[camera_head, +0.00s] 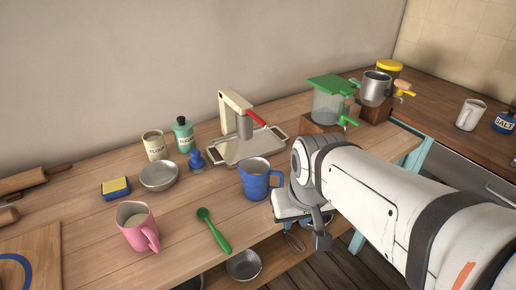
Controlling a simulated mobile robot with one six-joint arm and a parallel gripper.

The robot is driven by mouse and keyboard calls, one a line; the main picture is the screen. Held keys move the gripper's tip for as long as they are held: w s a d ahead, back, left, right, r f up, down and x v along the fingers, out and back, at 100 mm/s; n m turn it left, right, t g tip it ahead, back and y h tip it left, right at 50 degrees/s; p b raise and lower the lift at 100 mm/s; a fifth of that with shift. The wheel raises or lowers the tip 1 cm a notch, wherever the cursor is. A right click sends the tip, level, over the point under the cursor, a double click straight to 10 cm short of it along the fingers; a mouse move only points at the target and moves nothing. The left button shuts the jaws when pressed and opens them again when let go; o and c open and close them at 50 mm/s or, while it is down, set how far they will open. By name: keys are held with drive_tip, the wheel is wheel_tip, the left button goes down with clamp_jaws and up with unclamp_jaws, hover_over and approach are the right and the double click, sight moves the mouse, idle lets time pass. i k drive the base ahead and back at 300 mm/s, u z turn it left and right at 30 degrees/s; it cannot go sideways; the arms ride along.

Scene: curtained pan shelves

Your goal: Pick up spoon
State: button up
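A green spoon (213,229) lies on the wooden table (90,235), its round bowl toward the back wall and its handle pointing front right. It lies between the pink mug and the blue mug. My arm reaches in from the right, and my gripper (306,240) hangs at the table's front edge, to the right of the spoon and apart from it. The fingers are small and partly hidden by the arm, so their opening cannot be told. Nothing touches the spoon.
A pink mug (134,225) stands left of the spoon, a blue mug (254,183) to its right, and a metal bowl (158,176) behind. A tray (222,158) with a press stands farther back. Another bowl (244,265) sits below the table edge. The wood around the spoon is clear.

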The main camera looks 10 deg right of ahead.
sight(202, 213)
drive_tip(key=z, duration=1.3)
drive_tip(key=k, duration=2.05)
drive_tip(key=u, duration=0.75)
drive_tip(key=i, duration=1)
